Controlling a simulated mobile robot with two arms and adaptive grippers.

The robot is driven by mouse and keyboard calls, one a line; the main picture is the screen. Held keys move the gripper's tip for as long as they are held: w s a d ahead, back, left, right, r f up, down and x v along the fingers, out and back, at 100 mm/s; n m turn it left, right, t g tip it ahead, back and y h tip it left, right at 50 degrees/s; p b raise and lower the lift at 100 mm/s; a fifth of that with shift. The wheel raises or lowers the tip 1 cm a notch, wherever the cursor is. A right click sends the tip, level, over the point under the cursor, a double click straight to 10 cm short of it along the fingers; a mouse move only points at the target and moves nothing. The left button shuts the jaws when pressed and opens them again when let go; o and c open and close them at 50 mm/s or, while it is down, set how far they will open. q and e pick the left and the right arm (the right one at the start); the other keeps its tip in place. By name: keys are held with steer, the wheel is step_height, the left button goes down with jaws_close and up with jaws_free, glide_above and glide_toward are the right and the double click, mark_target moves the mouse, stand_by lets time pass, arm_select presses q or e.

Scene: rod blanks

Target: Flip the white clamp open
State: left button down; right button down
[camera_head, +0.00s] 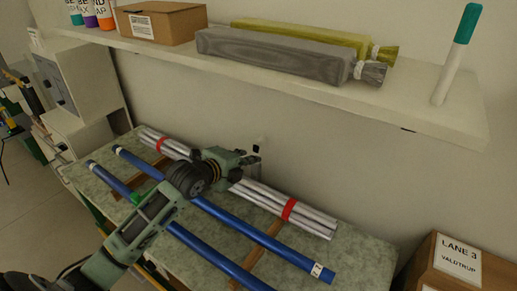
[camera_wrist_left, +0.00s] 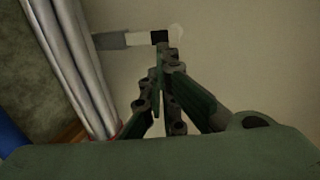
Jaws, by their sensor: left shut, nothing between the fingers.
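My left gripper (camera_head: 243,160) is over the bundle of silver rods (camera_head: 285,208) near the wall, shut and empty. In the left wrist view its fingers (camera_wrist_left: 166,58) are together. In the head view only a small pale and dark bit (camera_head: 257,147) shows behind the gripper, so I cannot tell the clamp's position well. Whether the fingertips touch it is unclear. My right gripper is not in view.
Blue rods (camera_head: 250,234) lie across the green-grey bench top (camera_head: 352,258) in front of the silver bundle, which has red bands. A white shelf (camera_head: 420,108) with a cardboard box (camera_head: 160,22) and wrapped bundles overhangs behind. A box labelled Lane 3 (camera_head: 455,272) stands at the right.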

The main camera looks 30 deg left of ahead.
mark_target(259, 150)
arm_select(q)
steer(key=p+x, duration=0.1)
steer(key=x, duration=0.2)
steer(key=r+x, duration=0.1)
steer(key=x, duration=0.2)
steer(key=shift+w+d+p, duration=0.15)
steer(key=shift+w+p, duration=0.2)
steer(key=shift+w, duration=0.15)
steer(key=shift+f, duration=0.1)
steer(key=shift+w, duration=0.25)
steer(key=shift+w+d+g+p, duration=0.1)
steer(key=shift+w+g+p, duration=0.4)
steer(key=shift+p, duration=0.3)
steer(key=shift+r, duration=0.25)
